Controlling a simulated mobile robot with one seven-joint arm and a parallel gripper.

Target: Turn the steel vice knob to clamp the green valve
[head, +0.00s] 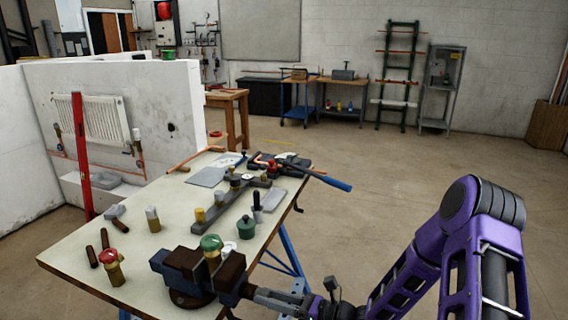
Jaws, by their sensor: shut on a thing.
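The blue-grey vice (176,264) stands at the near edge of the pale workbench (85,252). The green valve (211,243), a green cap on a brass body, stands upright between the vice's dark brown jaws. I cannot tell whether both jaws touch it. My gripper (251,292) comes in from the right at the vice's right side and is shut on the steel vice knob. The fingers mostly hide the knob.
A red-capped brass valve (111,267) stands left of the vice. A dark green lidded object (246,228) and a grey rail (222,215) with several fittings lie behind it. A blue-handled tool (330,182) overhangs the bench's right edge. Floor to the right is clear.

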